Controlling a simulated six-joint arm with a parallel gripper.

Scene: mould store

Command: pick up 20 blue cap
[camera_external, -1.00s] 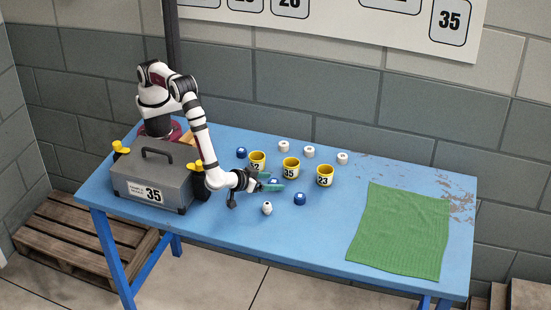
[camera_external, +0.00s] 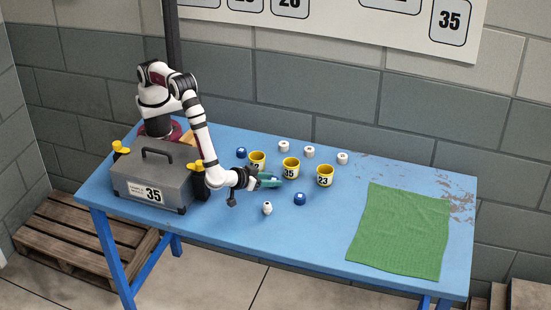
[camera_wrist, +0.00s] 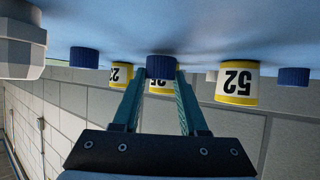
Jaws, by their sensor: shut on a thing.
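A blue cap (camera_wrist: 161,67) sits between the tips of my gripper's two green fingers in the wrist view. My gripper (camera_external: 271,180) is shut on this cap low over the blue table, and the fingers partly cover it in the external view. A second blue cap (camera_external: 299,198) stands to the right, in front of the cups. A third blue cap (camera_external: 241,152) stands at the back left. Both also show in the wrist view, at its left (camera_wrist: 84,57) and right (camera_wrist: 293,76). I cannot read a number 20 on any cap.
Three yellow-and-white numbered cups (camera_external: 291,168) stand just behind and right of my gripper. Several white caps (camera_external: 308,151) stand around them, one (camera_external: 267,207) in front. A grey toolbox (camera_external: 152,182) is at the left. A green cloth (camera_external: 400,230) lies at the right.

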